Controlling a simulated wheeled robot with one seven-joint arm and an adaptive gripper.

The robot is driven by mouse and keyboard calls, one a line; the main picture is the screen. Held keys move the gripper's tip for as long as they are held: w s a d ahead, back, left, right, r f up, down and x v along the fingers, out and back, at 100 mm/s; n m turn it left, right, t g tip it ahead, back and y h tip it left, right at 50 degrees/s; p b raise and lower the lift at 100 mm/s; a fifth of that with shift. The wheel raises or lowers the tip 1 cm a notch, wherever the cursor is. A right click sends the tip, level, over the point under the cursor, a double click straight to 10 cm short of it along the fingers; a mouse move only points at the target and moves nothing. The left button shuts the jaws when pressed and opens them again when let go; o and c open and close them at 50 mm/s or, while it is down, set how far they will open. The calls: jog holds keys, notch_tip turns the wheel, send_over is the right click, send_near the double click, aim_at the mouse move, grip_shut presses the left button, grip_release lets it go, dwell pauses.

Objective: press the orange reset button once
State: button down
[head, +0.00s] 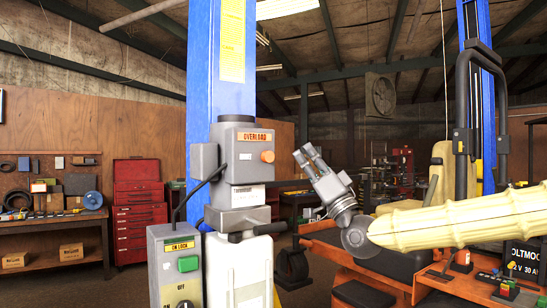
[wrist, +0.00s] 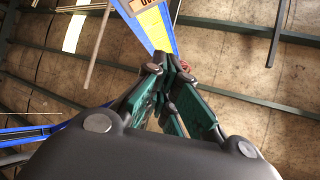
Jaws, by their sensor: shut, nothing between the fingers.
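The orange reset button (head: 267,156) sticks out of the right part of the front of a grey box (head: 243,178) with an orange "OVERLOAD" label (head: 254,137), mounted on the blue lift post. My gripper (head: 303,153) is just right of the button in the head view, tilted up and to the left, with a small gap between them in the picture. I cannot tell the depth between them. My gripper also shows in the wrist view (wrist: 170,66), its fingertips together and empty. There, only part of an orange label (wrist: 138,5) shows at the top edge; the button is not visible.
Below the box is a grey control panel (head: 175,264) with a green button (head: 188,264) and a black knob. A black cable runs beside the box. An orange mower (head: 400,260) stands at the lower right, under my arm. A red tool chest (head: 139,205) stands behind left.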

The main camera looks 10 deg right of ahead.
aim_at(268, 156)
jog(key=w+a, duration=0.2)
jog(key=w, duration=0.5)
jog(key=shift+w+a+p, duration=0.25)
jog(key=shift+a+p, duration=0.15)
jog(key=shift+w+f, duration=0.1)
dwell(1.2)
jog(key=shift+w+a+b, duration=0.2)
jog(key=shift+w+b, duration=0.15)
jog(key=shift+b, duration=0.1)
jog(key=shift+w+a, duration=0.2)
jog(key=shift+w, duration=0.3)
dwell(1.1)
jog(key=shift+s+b, duration=0.1)
jog(key=shift+b, duration=0.25)
jog(key=shift+s+d+b, duration=0.35)
jog(key=shift+s+b, duration=0.15)
jog(key=shift+s, duration=0.35)
